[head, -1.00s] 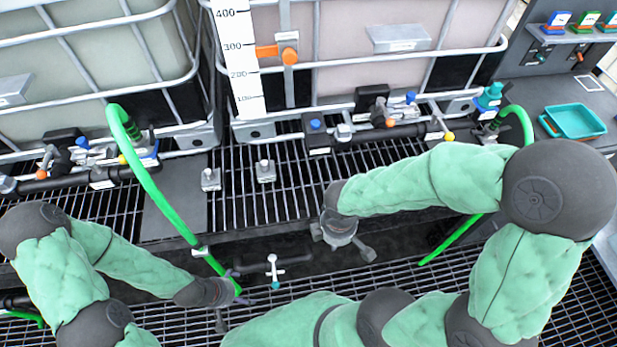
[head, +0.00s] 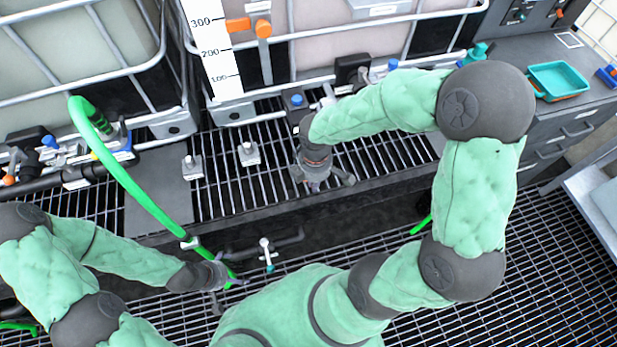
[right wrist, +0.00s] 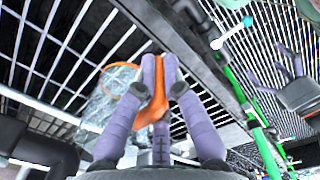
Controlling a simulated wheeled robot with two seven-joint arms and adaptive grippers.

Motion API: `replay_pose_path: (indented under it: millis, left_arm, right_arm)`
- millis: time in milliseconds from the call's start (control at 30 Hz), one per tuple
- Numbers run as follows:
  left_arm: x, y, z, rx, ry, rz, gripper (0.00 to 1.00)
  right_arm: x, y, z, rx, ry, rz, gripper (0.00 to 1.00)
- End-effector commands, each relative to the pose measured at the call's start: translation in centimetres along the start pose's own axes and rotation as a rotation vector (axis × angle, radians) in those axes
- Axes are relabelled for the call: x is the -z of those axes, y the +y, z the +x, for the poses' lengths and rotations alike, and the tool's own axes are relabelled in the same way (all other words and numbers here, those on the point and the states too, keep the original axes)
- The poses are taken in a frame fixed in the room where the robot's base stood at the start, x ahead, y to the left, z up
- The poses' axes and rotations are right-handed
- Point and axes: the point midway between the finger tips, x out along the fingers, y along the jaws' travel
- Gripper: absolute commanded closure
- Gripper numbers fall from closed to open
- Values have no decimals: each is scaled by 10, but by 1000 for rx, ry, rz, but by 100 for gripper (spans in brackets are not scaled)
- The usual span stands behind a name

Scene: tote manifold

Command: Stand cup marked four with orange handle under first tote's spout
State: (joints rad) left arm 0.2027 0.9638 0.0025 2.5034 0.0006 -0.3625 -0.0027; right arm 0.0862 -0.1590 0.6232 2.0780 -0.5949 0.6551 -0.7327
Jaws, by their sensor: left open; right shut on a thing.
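In the right wrist view, my right gripper (right wrist: 163,80) has its purple fingers shut on the orange handle (right wrist: 150,110) of a clear cup (right wrist: 112,90). The cup's marking cannot be read. In the head view my right gripper (head: 322,180) is over the near part of the raised grating, below the middle tote's valve, and hides the cup. The left tote (head: 70,50) and middle tote (head: 345,50) stand in cages at the back. The left tote's valve (head: 28,150) is black. My left gripper (head: 232,283) is open beside the lower end of a green hose (head: 140,190).
Two small metal posts (head: 192,167) (head: 249,153) stand on the grating left of my right gripper. A white-and-teal tap piece (head: 266,250) is in the dark channel in front. A teal tray (head: 560,78) lies on the right bench. A white scale (head: 212,60) hangs before the middle tote.

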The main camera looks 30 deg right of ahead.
Motion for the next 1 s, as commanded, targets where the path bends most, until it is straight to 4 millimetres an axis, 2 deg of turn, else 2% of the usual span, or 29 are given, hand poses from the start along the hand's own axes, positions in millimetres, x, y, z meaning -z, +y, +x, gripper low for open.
replay_pose_path:
  millis: [100, 233, 333, 567, 833, 1000]
  left_arm:
    - [0, -2, 6, 0, 0, 0, 0]
    - [0, -4, 10, 0, 0, 0, 0]
    - [1, -6, 16, 0, 0, 0, 0]
    - [1, -7, 21, 0, 0, 0, 0]
    - [2, -15, 41, 0, 0, 0, 0]
    - [2, -16, 44, 0, 0, 0, 0]
  right_arm:
    - [6, 29, 2, -1, 0, 2, 100]
    - [11, 53, 2, 0, 0, 3, 100]
    - [10, 52, 16, 4, -1, 1, 100]
    - [10, 52, 28, 1, 0, 0, 100]
    - [10, 52, 70, 3, -1, 1, 100]
    - [11, 56, 71, 0, 0, 1, 100]
